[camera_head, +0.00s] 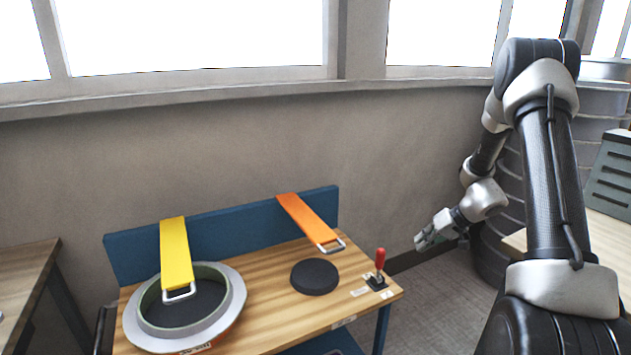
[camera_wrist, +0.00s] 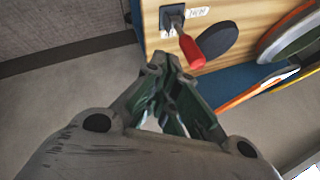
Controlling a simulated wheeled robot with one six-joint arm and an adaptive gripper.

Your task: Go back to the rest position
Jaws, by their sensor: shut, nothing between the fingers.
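My gripper (camera_head: 423,241) is held in free air to the right of the wooden workbench (camera_head: 258,300) in the head view, above the floor. In the wrist view my gripper (camera_wrist: 168,62) shows with its fingers together and nothing between them. The fingertips point toward the bench's edge, close in the picture to a small lever with a red handle (camera_wrist: 190,50). In the head view this red-handled lever (camera_head: 380,260) stands upright at the bench's right corner, apart from my gripper.
On the bench lie a round grey mould (camera_head: 231,313) with a yellow strap (camera_head: 174,250) over it and a black disc (camera_head: 314,277). An orange strap (camera_head: 307,219) hangs over the blue back panel (camera_head: 238,232). Another table (camera_head: 22,275) stands left. Grey floor (camera_head: 440,300) is clear beside the bench.

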